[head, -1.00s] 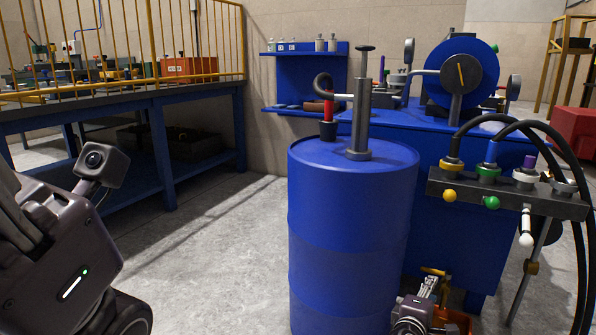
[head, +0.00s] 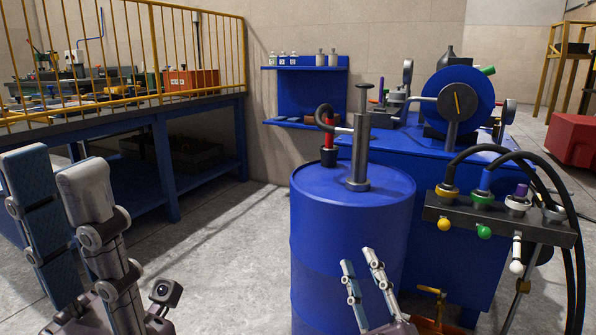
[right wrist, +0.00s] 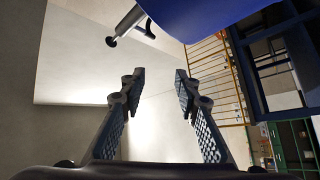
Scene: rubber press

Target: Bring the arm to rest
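My left gripper (head: 54,165) is at the lower left of the head view. Its two fingers point up, apart, with nothing between them. My right gripper (head: 357,258) is low in front of the blue barrel (head: 345,225), fingers up. In the right wrist view its fingertips (right wrist: 158,78) stand apart with only empty space between them. Neither gripper holds anything. The rest of both arms is mostly out of the head view.
A pump (head: 361,140) stands on the barrel. To the right are a blue machine (head: 450,190) and a valve manifold (head: 505,220) with black hoses. A blue workbench (head: 160,145) with a yellow railing is at the left. The grey floor (head: 235,240) between is clear.

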